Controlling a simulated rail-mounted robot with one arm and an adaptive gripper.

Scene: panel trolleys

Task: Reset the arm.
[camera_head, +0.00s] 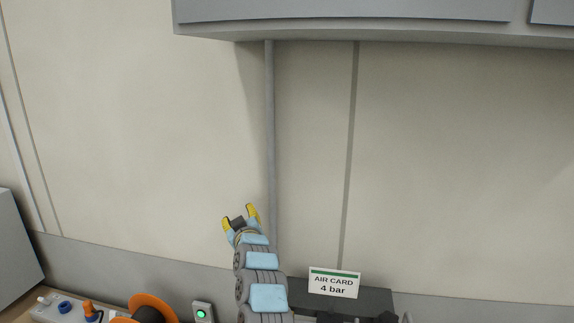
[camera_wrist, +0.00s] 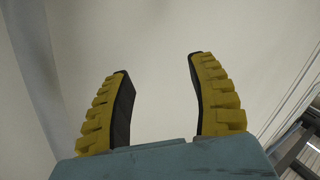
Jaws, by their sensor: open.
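My gripper (camera_head: 239,215) is at the end of my raised arm, in front of the pale wall in the head view. Its two yellow fingers with dark inner pads stand apart. In the wrist view my gripper (camera_wrist: 158,95) is open, with nothing between the fingers but the blank wall behind. The arm comes up from the bottom edge of the head view and points upward.
A grey overhead cabinet (camera_head: 345,25) spans the top. Below are a sign (camera_head: 334,283) reading "AIR CARD 4 bar", a green-lit switch box (camera_head: 202,312), an orange spool (camera_head: 153,302) and a grey strip (camera_head: 50,309) with small fittings. The wall (camera_head: 450,160) around the gripper is clear.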

